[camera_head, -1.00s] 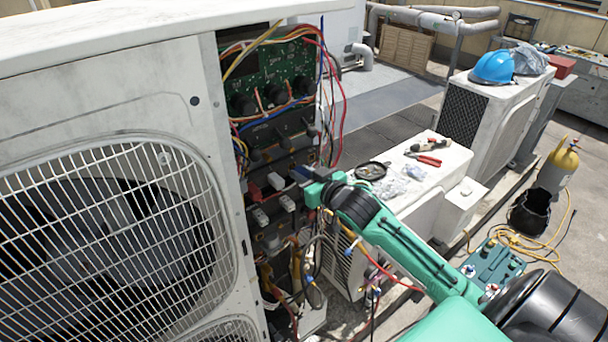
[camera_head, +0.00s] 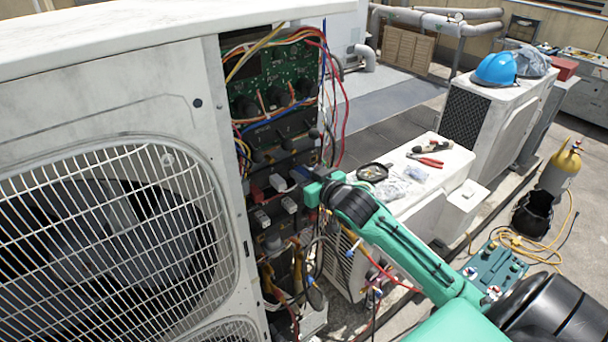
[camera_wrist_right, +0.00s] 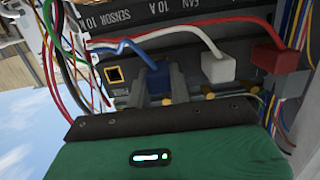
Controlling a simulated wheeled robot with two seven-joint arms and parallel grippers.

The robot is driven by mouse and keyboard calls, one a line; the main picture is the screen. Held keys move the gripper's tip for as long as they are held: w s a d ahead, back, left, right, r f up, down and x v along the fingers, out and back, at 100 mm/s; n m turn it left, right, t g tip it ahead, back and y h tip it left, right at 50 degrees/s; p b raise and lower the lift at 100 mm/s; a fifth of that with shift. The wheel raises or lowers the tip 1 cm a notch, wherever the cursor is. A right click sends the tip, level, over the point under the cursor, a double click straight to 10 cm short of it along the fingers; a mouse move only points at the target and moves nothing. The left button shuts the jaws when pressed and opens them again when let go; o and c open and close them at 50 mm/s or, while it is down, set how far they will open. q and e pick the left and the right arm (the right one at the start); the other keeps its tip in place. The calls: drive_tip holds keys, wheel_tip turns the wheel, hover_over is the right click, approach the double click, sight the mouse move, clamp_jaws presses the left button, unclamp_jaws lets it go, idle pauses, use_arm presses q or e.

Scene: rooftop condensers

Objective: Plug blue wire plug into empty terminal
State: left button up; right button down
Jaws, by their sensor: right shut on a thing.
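My right gripper (camera_head: 299,176) reaches into the open condenser cabinet from the right. An empty terminal (camera_wrist_right: 115,74), a dark square opening with a yellowish rim, shows just left of the blue plug. The plug appears apart from that opening; how far its tip is from the panel is hidden. A white plug (camera_wrist_right: 218,67) and a red plug (camera_wrist_right: 275,58) are to the right. My left gripper is not in view.
Loose red, green and white wires (camera_wrist_right: 65,65) hang left of the terminals. A green circuit board (camera_head: 275,72) is above them. The cabinet's white side (camera_head: 120,90) stands close at left. Pliers (camera_head: 426,161) lie on a white unit at right.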

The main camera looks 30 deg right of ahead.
drive_tip(key=shift+w+r, duration=0.1)
drive_tip(key=shift+w, duration=0.25)
idle(0.3)
drive_tip(key=c, duration=1.2)
unclamp_jaws()
drive_tip(key=shift+s, duration=0.1)
drive_tip(key=shift+s, duration=0.35)
drive_tip(key=shift+s+d+r+b, duration=0.15)
drive_tip(key=shift+s+r+b, duration=0.4)
drive_tip(key=shift+s, duration=1.55)
drive_tip(key=shift+s+d+r+b, duration=0.15)
drive_tip(key=shift+s+b, duration=0.65)
drive_tip(key=shift+s, duration=1.35)
drive_tip(key=shift+s+d+r+b, duration=0.25)
drive_tip(key=shift+s+b, duration=0.45)
drive_tip(key=shift+s, duration=1.4)
